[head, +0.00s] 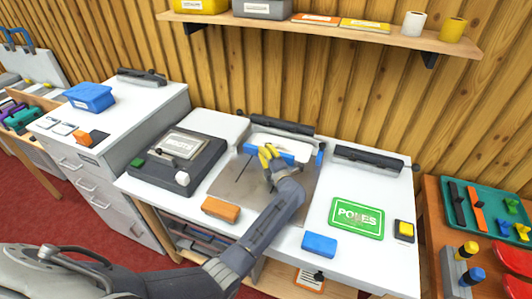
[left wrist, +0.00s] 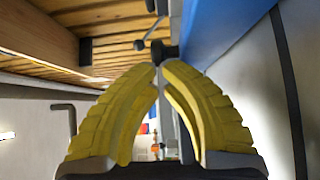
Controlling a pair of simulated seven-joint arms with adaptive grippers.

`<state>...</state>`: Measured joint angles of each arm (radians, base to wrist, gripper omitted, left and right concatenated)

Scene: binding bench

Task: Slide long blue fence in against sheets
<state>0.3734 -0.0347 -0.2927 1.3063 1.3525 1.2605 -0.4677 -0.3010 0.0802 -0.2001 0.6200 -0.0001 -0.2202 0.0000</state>
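The long blue fence (head: 287,158) lies across the back part of a grey metal plate (head: 235,182) in the head view. A blue bar, which looks like this fence, fills the upper right of the left wrist view (left wrist: 225,28). Pale sheets (head: 272,138) appear to lie just behind the fence; their edge is partly hidden. My left gripper (head: 268,153) is at the fence, its yellow fingers covering part of it. In the left wrist view its fingertips (left wrist: 161,66) come together with nothing held between them, beside the blue bar. Whether they touch it is unclear. My right gripper is out of view.
A short blue upright piece (head: 320,157) stands at the plate's right. An orange block (head: 221,209), a blue block (head: 319,244) and a green sign (head: 357,218) lie on the white bench. A dark grey machine (head: 178,160) stands left, black bars (head: 368,160) behind.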

